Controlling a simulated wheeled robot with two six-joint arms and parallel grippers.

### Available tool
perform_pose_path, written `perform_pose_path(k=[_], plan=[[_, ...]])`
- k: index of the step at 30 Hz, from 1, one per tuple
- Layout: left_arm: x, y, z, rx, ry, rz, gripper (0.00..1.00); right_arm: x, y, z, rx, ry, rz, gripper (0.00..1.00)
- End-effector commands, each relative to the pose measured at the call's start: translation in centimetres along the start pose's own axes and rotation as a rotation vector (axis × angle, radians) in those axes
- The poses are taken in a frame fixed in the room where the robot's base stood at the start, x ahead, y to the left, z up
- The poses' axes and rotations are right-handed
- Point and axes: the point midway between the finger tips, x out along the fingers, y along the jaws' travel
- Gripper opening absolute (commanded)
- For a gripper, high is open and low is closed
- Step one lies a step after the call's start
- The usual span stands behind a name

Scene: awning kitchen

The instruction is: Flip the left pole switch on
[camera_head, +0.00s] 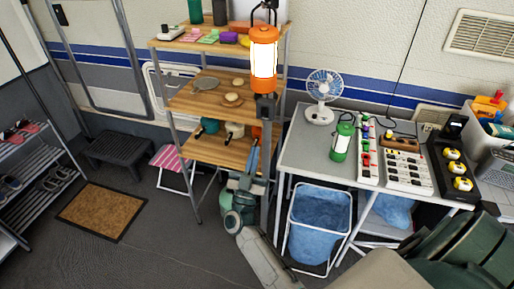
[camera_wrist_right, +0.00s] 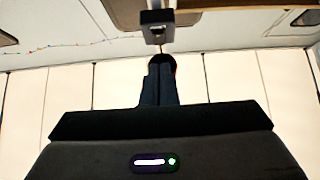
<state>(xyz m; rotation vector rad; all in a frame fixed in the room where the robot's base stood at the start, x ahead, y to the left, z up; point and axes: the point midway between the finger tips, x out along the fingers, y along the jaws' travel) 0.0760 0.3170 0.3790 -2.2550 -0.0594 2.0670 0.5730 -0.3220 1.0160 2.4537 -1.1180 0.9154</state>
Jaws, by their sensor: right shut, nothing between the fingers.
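A small dark box (camera_head: 265,107), which looks like the pole switch, sits on the front pole of the wooden shelf rack, just below a glowing orange lantern (camera_head: 264,58). Its lever and setting are too small to make out. My right gripper (camera_head: 253,150) points upward a little below the box, shut and empty. In the right wrist view, the shut fingers (camera_wrist_right: 160,75) point up toward a dark box-like fitting (camera_wrist_right: 157,28). I cannot tell whether they touch it. My left gripper is not in view.
The shelf rack (camera_head: 205,100) holds dishes and small items close to my right gripper. A table (camera_head: 305,155) at the right carries a fan (camera_head: 323,95), a green lantern (camera_head: 342,140) and several switch strips. A blue-lined bin (camera_head: 318,215) stands below. Floor is open around the brown mat (camera_head: 102,211).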

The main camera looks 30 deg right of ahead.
Motion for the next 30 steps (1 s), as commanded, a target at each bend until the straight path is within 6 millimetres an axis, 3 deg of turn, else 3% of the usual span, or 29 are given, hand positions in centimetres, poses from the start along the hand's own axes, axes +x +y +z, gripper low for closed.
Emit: perform_pose_path(k=[1, 7, 15, 26, 30], plan=[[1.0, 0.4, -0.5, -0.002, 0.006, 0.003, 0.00, -1.4, 0.0, 0.6, 0.000, -0.004, 0.000, 0.00], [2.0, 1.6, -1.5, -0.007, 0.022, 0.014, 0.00, -3.5, 0.0, 0.8, 0.001, -0.002, 0.001, 0.00], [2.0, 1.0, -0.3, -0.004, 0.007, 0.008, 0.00, -3.9, 0.0, 0.7, 0.001, -0.001, 0.000, 0.00], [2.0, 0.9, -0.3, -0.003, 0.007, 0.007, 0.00, -3.9, 0.0, 0.7, 0.001, -0.001, 0.000, 0.00], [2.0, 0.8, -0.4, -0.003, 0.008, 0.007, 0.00, -5.1, -0.7, 2.3, -0.002, -0.030, -0.065, 0.00]])
